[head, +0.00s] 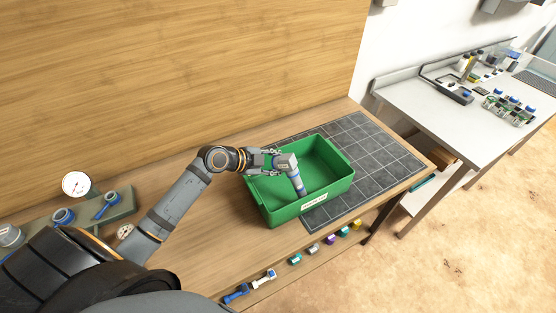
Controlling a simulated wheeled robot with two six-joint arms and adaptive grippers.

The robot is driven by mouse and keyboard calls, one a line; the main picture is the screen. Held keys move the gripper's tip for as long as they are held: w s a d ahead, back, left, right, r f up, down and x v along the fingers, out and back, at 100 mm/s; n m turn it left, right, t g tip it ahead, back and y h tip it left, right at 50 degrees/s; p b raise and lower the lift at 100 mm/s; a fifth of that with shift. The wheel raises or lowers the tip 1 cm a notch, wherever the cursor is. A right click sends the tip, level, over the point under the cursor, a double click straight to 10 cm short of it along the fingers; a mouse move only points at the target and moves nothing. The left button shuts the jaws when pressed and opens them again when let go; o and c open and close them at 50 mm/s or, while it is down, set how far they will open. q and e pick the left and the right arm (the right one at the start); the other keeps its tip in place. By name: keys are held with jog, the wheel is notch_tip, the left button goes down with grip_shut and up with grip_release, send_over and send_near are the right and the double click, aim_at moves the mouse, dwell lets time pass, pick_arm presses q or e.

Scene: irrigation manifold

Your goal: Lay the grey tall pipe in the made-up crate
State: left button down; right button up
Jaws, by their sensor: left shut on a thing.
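My left gripper (272,163) is over the left part of the green crate (323,202) and is shut on the grey tall pipe (296,181). I cannot tell whether that end touches the crate floor. The crate has a white label on its front wall, and no other thing shows in it. My right gripper is not in view.
The crate stands partly on a dark gridded mat (375,155) on the wooden bench. A dial gauge (76,184) and blue-ringed fittings (63,216) are at the left. A white table (440,110) with equipment stands at the right.

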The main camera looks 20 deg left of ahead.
pick_arm(q)
jog(key=shift+s+a+f+b, duration=0.1)
jog(key=shift+f+b, duration=0.4)
jog(key=shift+f, duration=0.6)
jog(key=shift+s+a+f+b, duration=0.1)
jog(key=shift+f+b, duration=0.4)
jog(key=shift+f, duration=0.6)
jog(key=c, duration=1.3)
grip_release()
jog(key=shift+d+f, duration=0.1)
jog(key=o, duration=0.5)
jog(key=shift+w+d, duration=0.15)
jog(key=shift+o, duration=0.3)
jog(key=shift+r, duration=0.2)
